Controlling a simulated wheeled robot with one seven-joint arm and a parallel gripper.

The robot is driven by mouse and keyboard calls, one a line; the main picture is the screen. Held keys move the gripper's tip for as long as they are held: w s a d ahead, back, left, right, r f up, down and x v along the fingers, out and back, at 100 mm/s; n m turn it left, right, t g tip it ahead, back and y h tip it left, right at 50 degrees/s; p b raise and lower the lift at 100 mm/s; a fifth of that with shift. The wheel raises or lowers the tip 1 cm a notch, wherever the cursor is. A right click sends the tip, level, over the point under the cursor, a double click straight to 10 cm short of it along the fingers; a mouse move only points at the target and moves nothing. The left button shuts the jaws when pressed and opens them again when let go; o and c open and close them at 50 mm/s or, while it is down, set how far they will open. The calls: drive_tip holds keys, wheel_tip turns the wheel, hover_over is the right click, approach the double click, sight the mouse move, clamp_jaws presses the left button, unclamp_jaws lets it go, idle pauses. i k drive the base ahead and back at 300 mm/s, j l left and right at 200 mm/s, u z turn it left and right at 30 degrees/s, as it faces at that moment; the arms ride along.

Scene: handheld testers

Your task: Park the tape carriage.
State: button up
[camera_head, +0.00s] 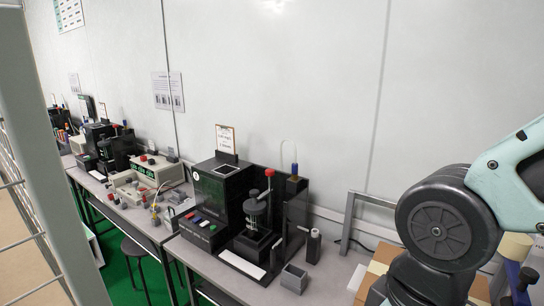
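I cannot pick out a tape carriage for certain in the head view. A cream cylinder (515,247) shows partly at the right edge, behind my arm, with dark blue parts beside it; I cannot tell what it belongs to. A cardboard-coloured box or board (378,268) is partly hidden by my arm. My arm's large dark joint and pale green link fill the right side. My gripper is outside the picture.
A black tester (222,200) with a red-knobbed lever (269,173) stands on the grey bench. A small grey open box (294,278) sits at the bench front. More testers (145,180) line the wall leftward. A stool (133,248) stands below; a grey post (50,150) blocks the left.

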sight(511, 263)
drive_tip(key=i+l+z, duration=0.2)
drive_tip(key=l, duration=0.35)
drive_tip(key=k+z, duration=0.1)
drive_tip(key=z, duration=0.45)
